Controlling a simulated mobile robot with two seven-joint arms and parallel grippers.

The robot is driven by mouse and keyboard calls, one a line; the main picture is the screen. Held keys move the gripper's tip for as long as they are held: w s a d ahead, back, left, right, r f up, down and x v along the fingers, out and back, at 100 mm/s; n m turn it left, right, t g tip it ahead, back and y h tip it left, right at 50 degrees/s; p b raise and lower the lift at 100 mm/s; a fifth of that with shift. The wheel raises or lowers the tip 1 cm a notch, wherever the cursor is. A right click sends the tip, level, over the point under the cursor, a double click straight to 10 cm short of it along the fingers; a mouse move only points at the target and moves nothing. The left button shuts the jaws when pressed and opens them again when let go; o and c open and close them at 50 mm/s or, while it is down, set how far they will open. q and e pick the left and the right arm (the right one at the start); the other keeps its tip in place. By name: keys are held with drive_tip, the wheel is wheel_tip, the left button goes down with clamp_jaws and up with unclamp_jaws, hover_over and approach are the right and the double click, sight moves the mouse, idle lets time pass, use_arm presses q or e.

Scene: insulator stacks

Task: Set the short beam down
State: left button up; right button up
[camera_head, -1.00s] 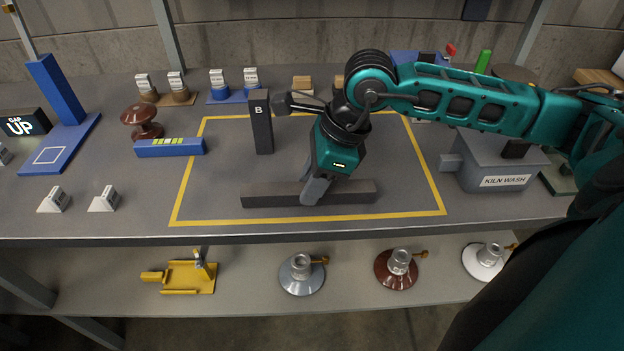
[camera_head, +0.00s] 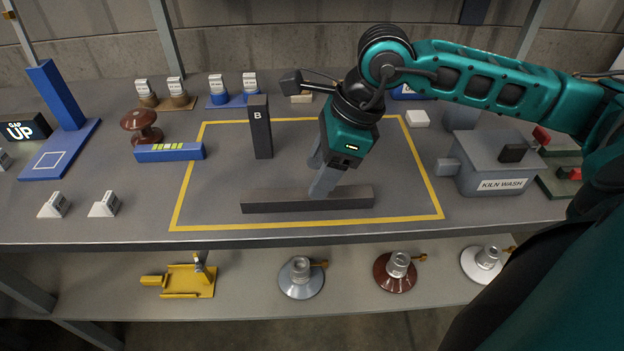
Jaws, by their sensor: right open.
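A dark grey beam (camera_head: 306,200) lies flat near the front of the yellow-outlined area on the table. A second dark block marked B (camera_head: 260,127) stands upright behind its left part. I cannot tell from the marks which one is the short beam. My right gripper (camera_head: 321,172) is open, tilted, with its fingers just above and behind the lying beam. It holds nothing that I can see. My left gripper is out of view.
A grey KILN WASH box (camera_head: 488,170) is on the right. Insulators (camera_head: 301,278) and a yellow fixture (camera_head: 188,280) sit on the lower shelf.

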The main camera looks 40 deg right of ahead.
drive_tip(key=v, duration=0.7)
drive_tip(key=shift+r+p, duration=0.4)
drive_tip(key=shift+s+d, duration=0.1)
drive_tip(key=shift+d, duration=0.05)
drive_tip(key=shift+s, duration=0.1)
